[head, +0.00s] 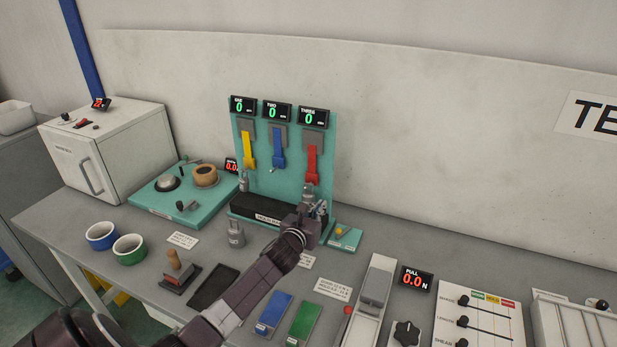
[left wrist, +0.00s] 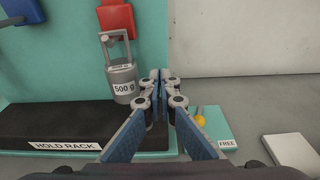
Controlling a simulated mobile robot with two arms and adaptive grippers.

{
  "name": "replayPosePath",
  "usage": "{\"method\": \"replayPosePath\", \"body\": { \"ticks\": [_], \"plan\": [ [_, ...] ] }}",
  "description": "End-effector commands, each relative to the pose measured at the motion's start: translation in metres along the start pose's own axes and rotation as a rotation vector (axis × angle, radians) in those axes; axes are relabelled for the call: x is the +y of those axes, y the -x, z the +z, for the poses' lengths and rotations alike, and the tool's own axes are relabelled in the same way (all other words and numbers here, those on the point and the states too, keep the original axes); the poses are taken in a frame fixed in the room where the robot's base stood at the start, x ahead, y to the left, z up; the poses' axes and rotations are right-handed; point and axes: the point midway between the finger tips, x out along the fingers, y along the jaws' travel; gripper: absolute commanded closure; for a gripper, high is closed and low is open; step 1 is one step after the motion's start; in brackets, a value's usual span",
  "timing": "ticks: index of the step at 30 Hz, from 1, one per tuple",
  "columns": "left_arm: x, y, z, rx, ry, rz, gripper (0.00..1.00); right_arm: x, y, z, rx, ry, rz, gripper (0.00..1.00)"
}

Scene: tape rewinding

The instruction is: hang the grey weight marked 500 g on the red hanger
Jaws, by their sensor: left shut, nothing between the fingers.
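The grey weight marked 500 g (left wrist: 123,84) is upright in the left wrist view, with its handle frame overlapping the lower end of the red hanger (left wrist: 116,19). I cannot tell whether the handle is on the hook or whether the weight's base touches the rack. In the head view the red hanger (head: 312,163) is the rightmost of three, and its display reads 0. My left gripper (head: 312,209) is shut and empty at the rack's right end. In the left wrist view its fingertips (left wrist: 160,76) are just right of the weight. My right gripper is out of view.
The black hold rack (left wrist: 60,125) runs along the board's foot. A FREE plate (left wrist: 220,128) with a yellow piece lies to the right. A grey weight (head: 236,236) stands on the table, and another (head: 244,182) is below the yellow hanger (head: 249,152). The blue hanger (head: 279,152) is between.

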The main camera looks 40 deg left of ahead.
Motion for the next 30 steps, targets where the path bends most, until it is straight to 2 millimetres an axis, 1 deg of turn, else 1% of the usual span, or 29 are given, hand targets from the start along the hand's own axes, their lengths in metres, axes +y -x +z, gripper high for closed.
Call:
{"method": "replayPosePath", "body": {
  "ticks": [30],
  "plan": [
    [0.013,0.000,0.000,0.001,-0.001,0.000,1.00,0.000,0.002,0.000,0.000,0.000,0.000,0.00]
  ]
}}
